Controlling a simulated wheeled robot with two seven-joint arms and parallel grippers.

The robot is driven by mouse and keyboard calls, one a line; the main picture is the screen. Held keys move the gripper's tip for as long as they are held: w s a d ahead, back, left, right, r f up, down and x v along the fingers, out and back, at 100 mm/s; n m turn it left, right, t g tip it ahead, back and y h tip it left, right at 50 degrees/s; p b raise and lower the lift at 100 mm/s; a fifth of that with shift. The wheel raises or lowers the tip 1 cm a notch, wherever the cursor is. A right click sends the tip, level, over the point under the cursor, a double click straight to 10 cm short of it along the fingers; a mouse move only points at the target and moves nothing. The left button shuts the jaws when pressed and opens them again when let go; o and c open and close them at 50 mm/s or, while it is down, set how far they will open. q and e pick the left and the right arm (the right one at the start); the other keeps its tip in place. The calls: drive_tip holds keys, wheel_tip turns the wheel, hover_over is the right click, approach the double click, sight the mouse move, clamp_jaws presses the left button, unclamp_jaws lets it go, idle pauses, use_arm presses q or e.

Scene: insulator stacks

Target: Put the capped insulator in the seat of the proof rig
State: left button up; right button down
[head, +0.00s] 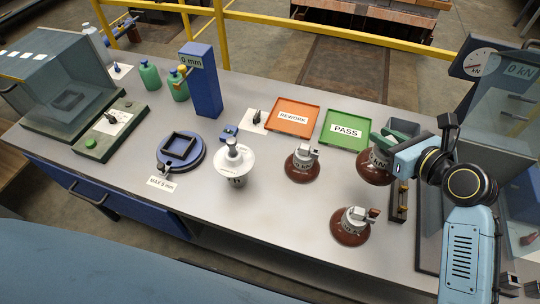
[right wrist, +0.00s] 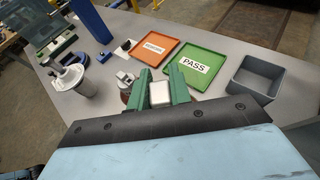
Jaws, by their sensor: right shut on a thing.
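My right gripper (head: 388,142) is shut on the metal cap of a brown insulator (head: 374,170), which hangs below the fingers over the right part of the bench. In the right wrist view the green fingers (right wrist: 160,88) close on the pale cap (right wrist: 159,94); the brown body below is mostly hidden. The proof rig, with a round dial (head: 481,62), a kN display and a clear shield (head: 508,150), stands at the right edge. My right arm hides part of it, and I cannot make out its seat. My left gripper is not in view.
Two brown insulators (head: 302,163) (head: 351,226) and a white one (head: 235,163) stand on the bench. A dark rack (head: 398,205) lies near the rig. Orange REWORK (head: 293,130) and green PASS (head: 333,146) trays lie behind. A grey bin (right wrist: 232,72) is right of PASS in the wrist view.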

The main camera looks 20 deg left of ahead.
drive_tip(key=shift+w+a+f, duration=0.4)
drive_tip(key=shift+a+f, duration=0.1)
drive_tip(key=shift+f, duration=0.15)
wheel_tip(320, 180, down, 10)
drive_tip(key=b, duration=0.3)
drive_tip(key=shift+b, duration=0.3)
drive_tip(key=shift+f, duration=0.15)
drive_tip(key=c, duration=1.3)
unclamp_jaws()
drive_tip(key=shift+s+f, duration=0.1)
drive_tip(key=shift+f, duration=0.05)
